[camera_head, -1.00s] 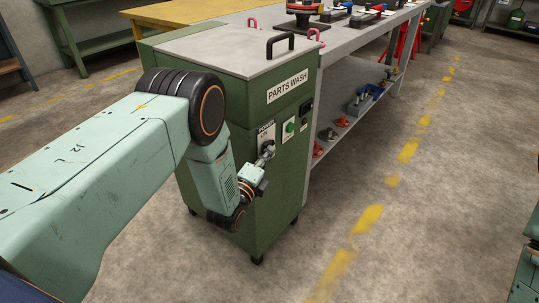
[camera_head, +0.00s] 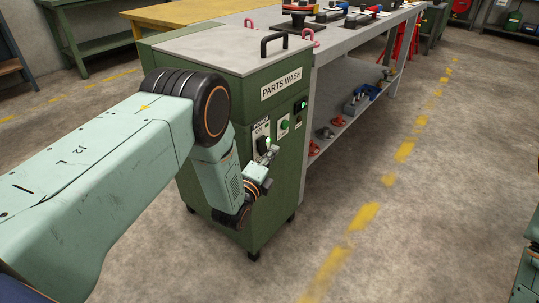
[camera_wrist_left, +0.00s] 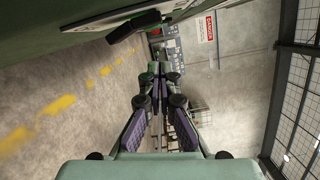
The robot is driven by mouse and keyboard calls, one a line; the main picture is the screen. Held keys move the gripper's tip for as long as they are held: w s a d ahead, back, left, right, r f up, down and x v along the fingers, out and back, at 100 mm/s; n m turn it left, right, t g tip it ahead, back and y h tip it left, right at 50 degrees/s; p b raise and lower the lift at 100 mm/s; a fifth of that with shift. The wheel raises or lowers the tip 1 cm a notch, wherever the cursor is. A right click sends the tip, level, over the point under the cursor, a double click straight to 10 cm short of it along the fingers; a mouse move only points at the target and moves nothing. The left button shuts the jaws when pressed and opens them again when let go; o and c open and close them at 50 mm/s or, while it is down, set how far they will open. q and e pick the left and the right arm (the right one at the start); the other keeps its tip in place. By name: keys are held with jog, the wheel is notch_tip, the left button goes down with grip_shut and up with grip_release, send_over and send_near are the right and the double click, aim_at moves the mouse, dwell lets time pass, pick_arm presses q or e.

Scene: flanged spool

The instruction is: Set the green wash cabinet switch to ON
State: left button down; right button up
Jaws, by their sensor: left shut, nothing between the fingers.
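The green wash cabinet (camera_head: 275,190) stands in the middle of the head view, labelled PARTS WASH. Its power switch (camera_head: 263,142) sits on a light plate on the front panel, with the word ON above it. Green shows at the switch, and its lower part is partly hidden by my gripper. My left gripper (camera_head: 272,151) is shut and empty, just in front of the switch; I cannot tell if it touches. In the left wrist view its closed fingers (camera_wrist_left: 160,75) point away, with a green surface at upper left. My right gripper is not in view.
A green button (camera_head: 284,125) and a small black unit with a green light (camera_head: 301,105) are right of the switch. A black handle (camera_head: 287,42) stands on the lid. A grey workbench (camera_head: 345,55) adjoins behind.

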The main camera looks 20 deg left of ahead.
pick_arm(q)
jog(key=s+p, duration=0.3)
jog(key=s, duration=0.7)
jog(key=shift+a, duration=0.35)
